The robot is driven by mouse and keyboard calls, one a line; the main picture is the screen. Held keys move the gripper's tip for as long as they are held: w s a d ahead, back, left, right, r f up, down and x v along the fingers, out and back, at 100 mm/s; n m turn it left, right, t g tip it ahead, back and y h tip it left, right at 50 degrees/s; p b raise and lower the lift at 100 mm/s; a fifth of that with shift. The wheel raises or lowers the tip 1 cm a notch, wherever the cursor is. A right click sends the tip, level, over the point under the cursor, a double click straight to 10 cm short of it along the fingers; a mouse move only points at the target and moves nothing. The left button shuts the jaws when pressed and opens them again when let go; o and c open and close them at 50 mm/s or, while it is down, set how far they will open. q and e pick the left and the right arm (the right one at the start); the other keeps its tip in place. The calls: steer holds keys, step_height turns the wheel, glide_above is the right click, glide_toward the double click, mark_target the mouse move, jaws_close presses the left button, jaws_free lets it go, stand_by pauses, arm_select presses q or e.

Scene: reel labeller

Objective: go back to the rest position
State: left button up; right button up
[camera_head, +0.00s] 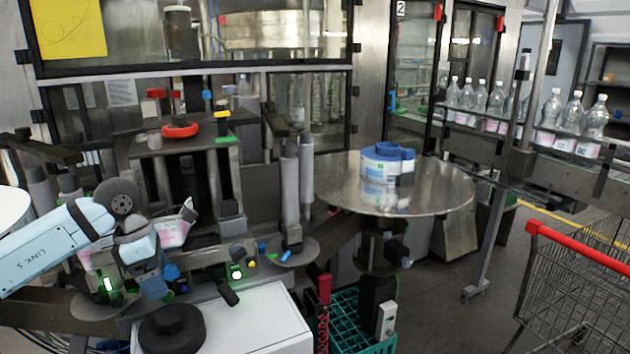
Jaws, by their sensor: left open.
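My left arm comes in from the left, and my left gripper (160,278) is over the front left of the labelling machine (190,170), pointing down. Its jaws are open; I see nothing held between them. A pink and white label web (175,230) shows just behind the gripper and is partly hidden by it. My right gripper is not in view.
A white cabinet (255,320) with a black round part (172,329) on it stands below the gripper. A green crate (345,325) is beside it. Bottles (550,108) line a conveyor at right. A red-handled cart (580,290) stands at the lower right; floor between is clear.

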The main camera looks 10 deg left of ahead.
arm_select(q)
steer(key=s+d+f+n+h+p, duration=0.1)
steer(key=s+d+n+h, duration=0.2)
steer(key=d+h, duration=0.35)
steer(key=s+d+f+n+t+h+p, duration=0.1)
steer(key=s+d+n+h+p, duration=0.2)
steer(key=d, duration=0.6)
steer(key=s+d+f+n+h, duration=0.1)
steer(key=s+d+n+h, duration=0.15)
steer(key=d+h, duration=0.5)
steer(key=s+a+f+m+t+y+p, duration=0.2)
steer(key=s+f+m+y, duration=0.6)
steer(key=m, duration=0.9)
steer(key=s+a+f+m+t+y+p, duration=0.3)
steer(key=s+a+f+m+t+y, duration=0.2)
steer(key=f+m, duration=1)
steer(key=s+m+t+y, duration=0.2)
steer(key=s+m+y, duration=0.1)
steer(key=s, duration=0.1)
steer(key=shift+s+m, duration=0.2)
steer(key=shift+m, duration=0.15)
steer(key=shift+c, duration=0.4)
